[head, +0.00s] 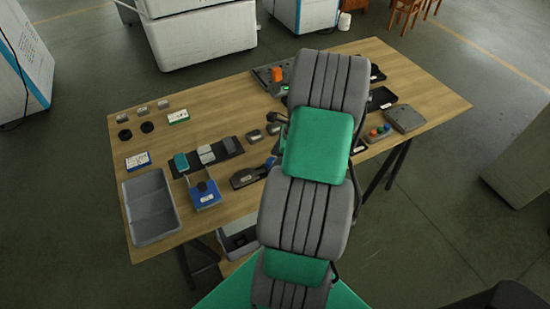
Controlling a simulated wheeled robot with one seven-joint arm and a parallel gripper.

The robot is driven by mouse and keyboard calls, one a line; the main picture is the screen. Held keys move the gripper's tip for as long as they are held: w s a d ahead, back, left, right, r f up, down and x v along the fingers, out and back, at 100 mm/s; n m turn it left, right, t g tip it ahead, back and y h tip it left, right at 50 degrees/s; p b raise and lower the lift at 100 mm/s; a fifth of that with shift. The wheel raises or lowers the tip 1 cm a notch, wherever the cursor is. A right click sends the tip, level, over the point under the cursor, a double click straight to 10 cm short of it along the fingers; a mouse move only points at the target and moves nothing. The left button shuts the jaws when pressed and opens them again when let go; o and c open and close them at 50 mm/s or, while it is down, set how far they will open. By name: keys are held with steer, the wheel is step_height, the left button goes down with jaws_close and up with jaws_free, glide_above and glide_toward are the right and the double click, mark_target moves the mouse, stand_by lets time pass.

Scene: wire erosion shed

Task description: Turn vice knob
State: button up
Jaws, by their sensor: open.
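I cannot make out a vice for certain. A small blue block with a dark round knob-like top (203,188) and a white label stands on the wooden table, left of my arm. A dark grey device (248,177) lies to its right, near the front edge. My grey and green arm reaches up the middle of the picture over the table. It hides my gripper and part of the tabletop beneath.
The wooden table (222,112) carries a grey divided tray (150,207) at front left, black discs (147,127), small grey blocks (163,104), an orange piece (277,74) at the back, and a button box (380,132) and grey case (405,118) at right. The back-left tabletop has bare room.

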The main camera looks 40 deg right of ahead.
steer(key=shift+c, duration=0.4)
jaws_close()
